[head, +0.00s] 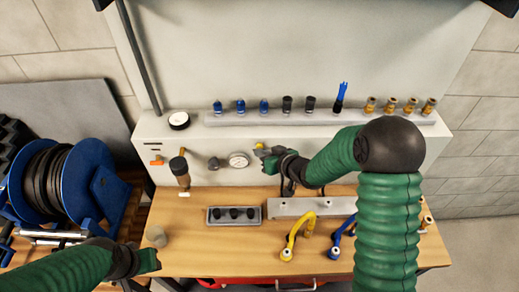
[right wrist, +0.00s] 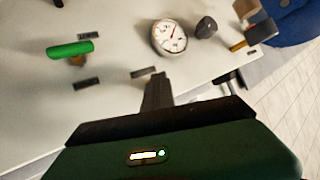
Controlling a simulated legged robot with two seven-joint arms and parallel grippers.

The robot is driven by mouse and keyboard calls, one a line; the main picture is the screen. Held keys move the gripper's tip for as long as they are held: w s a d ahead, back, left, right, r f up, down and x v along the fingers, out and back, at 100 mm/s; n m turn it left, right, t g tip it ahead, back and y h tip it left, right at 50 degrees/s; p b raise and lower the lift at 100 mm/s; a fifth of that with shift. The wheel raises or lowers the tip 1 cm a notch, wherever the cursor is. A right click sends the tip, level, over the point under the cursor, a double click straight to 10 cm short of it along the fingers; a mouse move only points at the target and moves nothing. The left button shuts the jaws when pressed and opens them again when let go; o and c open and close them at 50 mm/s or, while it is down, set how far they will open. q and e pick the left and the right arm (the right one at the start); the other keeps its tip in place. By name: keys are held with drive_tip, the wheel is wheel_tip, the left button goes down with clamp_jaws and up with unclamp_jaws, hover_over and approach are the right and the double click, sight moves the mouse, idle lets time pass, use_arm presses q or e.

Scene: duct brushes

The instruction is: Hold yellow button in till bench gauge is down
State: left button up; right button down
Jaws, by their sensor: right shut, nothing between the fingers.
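The yellow button (head: 259,146) shows as a small yellow spot on the pale bench panel, just right of and above the white bench gauge (head: 239,160). My right gripper (head: 263,153) is shut and empty, with its tips close to the button; I cannot tell whether they touch it. In the right wrist view the shut dark fingertips (right wrist: 157,84) point at the panel, and the button does not show. The gauge (right wrist: 170,36) has a red needle there, its scale too small to read. My left gripper (head: 148,261) is low at left, away from the panel; its jaws are unclear.
A green handle (right wrist: 70,48) and a dark knob (right wrist: 206,27) flank the gauge in the right wrist view. A second gauge (head: 179,120) sits on the ledge. A rail (head: 225,119) holds several brushes and fittings. A grey tray (head: 234,223) and yellow hose (head: 291,240) occupy the bench.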

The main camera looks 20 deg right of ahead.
drive_tip(key=shift+s+a, duration=0.15)
drive_tip(key=shift+s, duration=0.8)
drive_tip(key=s, duration=0.2)
drive_tip(key=s+a, duration=0.1)
drive_tip(key=s, duration=0.1)
drive_tip(key=shift+s+a+b, duration=0.2)
drive_tip(key=shift+s+b, duration=0.2)
drive_tip(key=shift+f, duration=0.1)
